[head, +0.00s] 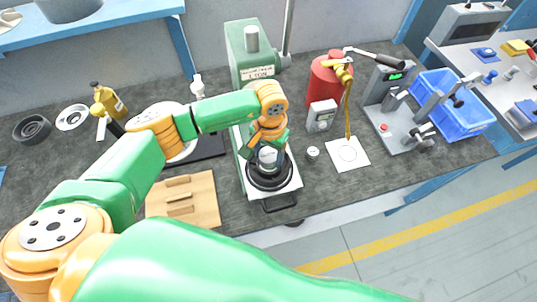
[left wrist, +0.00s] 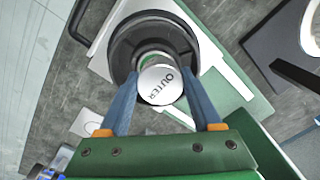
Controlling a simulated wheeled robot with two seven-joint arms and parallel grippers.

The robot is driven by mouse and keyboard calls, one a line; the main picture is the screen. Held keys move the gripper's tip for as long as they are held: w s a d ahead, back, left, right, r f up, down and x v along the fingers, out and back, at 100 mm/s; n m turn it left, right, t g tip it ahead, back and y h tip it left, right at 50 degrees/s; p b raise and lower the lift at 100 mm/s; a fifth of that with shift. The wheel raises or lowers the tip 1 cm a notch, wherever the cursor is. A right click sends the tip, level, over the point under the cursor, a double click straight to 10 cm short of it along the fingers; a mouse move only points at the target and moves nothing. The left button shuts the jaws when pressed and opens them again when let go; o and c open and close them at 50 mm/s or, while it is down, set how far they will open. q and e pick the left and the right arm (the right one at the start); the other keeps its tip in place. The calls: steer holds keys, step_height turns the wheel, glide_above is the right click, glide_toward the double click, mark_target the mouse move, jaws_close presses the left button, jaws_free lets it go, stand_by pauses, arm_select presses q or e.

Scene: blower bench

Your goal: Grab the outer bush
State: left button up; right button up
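The outer bush (left wrist: 160,85) shows its round white top marked OUTER in the left wrist view. It stands in a black ring-shaped base (left wrist: 122,48) on the green press's white plate. In the head view its pale top (head: 267,156) shows just under my left gripper (head: 269,152). My left gripper (left wrist: 160,78) points down with one blue-grey finger on each side of the bush. The fingers look open, with only narrow gaps to the bush; contact is hard to judge. My right gripper is not in view.
The green press column (head: 243,60) stands close behind the gripper. A wooden tray (head: 202,203) lies to the left. To the right are a red cylinder (head: 320,80), a grey gauge (head: 321,116), a white sheet (head: 348,154) and a blue bin (head: 465,122).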

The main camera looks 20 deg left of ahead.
arm_select(q)
steer(key=c, duration=0.7)
jaws_close()
steer(key=shift+r, duration=0.15)
